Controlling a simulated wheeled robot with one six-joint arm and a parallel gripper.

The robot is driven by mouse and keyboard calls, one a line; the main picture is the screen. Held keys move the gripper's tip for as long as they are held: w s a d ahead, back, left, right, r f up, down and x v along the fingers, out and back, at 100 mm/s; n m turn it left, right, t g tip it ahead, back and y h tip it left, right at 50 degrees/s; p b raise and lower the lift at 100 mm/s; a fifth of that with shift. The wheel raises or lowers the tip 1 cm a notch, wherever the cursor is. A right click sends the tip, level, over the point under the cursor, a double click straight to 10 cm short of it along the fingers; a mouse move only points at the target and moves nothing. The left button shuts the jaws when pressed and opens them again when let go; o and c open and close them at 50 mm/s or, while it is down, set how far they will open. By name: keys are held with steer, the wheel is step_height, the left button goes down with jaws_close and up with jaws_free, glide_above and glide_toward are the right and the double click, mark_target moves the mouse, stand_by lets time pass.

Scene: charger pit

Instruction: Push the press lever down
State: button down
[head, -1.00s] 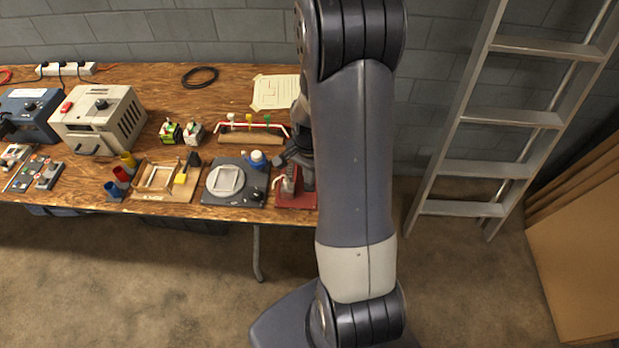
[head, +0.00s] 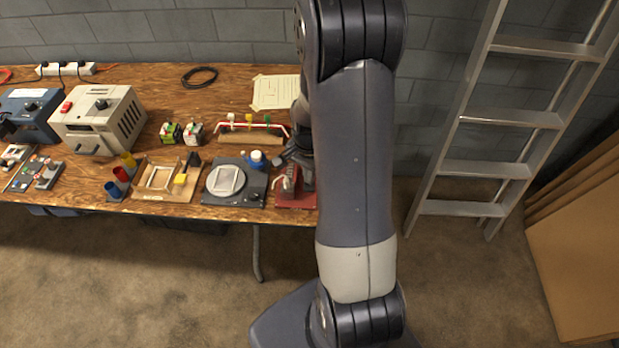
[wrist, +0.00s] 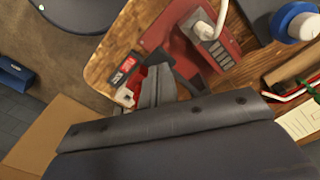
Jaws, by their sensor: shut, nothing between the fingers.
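The press (head: 296,200) has a red base and stands at the right end of the wooden bench, partly hidden behind my arm. In the wrist view its red body (wrist: 190,62) lies just beyond my gripper. A pale bent bar (wrist: 217,22) rises from it; I cannot tell for certain whether this is the lever. My gripper (wrist: 155,88) is shut and empty, close beside the press. I cannot tell whether it touches it. In the head view my gripper is mostly hidden by my arm.
Behind is a rack with a red-and-white bar (head: 250,127). A paper sheet (head: 272,91) lies at the back. A ladder (head: 490,112) leans at the right.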

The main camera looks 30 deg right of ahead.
mark_target(309, 187)
steer(key=shift+f, duration=0.15)
steer(key=shift+f+b, duration=1.35)
steer(key=shift+f, duration=0.05)
steer(key=shift+f+b, duration=0.9)
steer(key=shift+f, duration=0.1)
steer(key=shift+r+p, duration=3.05)
steer(key=shift+r, duration=1)
